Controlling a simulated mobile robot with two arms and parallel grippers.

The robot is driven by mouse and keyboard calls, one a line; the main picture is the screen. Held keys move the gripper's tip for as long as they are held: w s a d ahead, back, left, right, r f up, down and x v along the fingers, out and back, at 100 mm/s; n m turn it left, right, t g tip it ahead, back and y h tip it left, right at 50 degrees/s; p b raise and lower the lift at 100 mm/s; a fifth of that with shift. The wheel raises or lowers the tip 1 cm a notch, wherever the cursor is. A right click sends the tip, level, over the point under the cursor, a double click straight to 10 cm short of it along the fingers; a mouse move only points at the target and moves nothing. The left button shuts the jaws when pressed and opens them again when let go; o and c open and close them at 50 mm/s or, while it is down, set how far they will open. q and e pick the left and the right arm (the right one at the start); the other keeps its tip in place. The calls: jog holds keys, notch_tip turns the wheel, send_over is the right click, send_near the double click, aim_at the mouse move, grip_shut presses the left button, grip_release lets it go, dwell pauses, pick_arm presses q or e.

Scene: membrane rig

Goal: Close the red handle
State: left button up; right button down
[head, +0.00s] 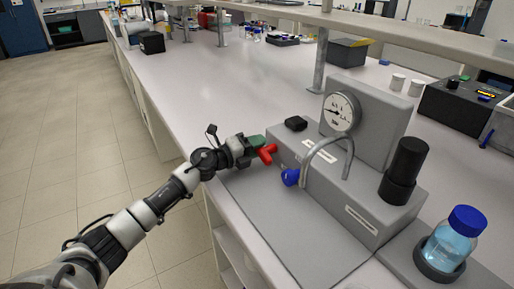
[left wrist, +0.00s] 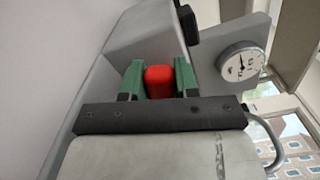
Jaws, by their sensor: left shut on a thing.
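The red handle (head: 267,153) sits on the left end of the grey membrane rig (head: 340,190). My left gripper (head: 256,148) reaches in from the left and is at the handle. In the left wrist view the red handle (left wrist: 159,80) lies between the two green fingers of my left gripper (left wrist: 158,82), which are shut on it. The fingers cover part of the handle, so its full angle is hard to tell. My right gripper does not show in either view.
The rig carries a round gauge (head: 341,112), a blue knob (head: 290,177), a bent grey tube (head: 330,142) and a black cylinder (head: 404,170). A blue-capped bottle (head: 452,240) stands at the right. The bench left of the rig is clear.

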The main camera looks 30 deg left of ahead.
pick_arm(q)
jog(key=m, duration=0.3)
jog(key=shift+s+d+r+m+b, duration=0.1)
jog(key=shift+d+r+m+b, duration=0.05)
jog(key=shift+r+m+b, duration=0.2)
jog(key=m, duration=0.3)
jog(key=shift+s+d+r+m+b, duration=0.15)
jog(key=shift+d+r+m+b, duration=0.1)
jog(key=shift+m+b, duration=0.15)
jog(key=m, duration=0.3)
jog(key=m+b, duration=0.1)
jog(key=shift+s+d+r, duration=0.2)
jog(key=shift+s+d, duration=0.05)
jog(key=shift+d, duration=0.15)
jog(key=shift+s+d+m+b, duration=0.1)
jog(key=shift+d+m+b, duration=0.05)
jog(key=shift+m, duration=0.65)
jog(key=shift+s+d+m+b, duration=0.1)
jog(key=shift+d+m+b, duration=0.05)
jog(key=shift+m, duration=0.6)
jog(key=o, duration=0.9)
jog(key=shift+r, duration=0.1)
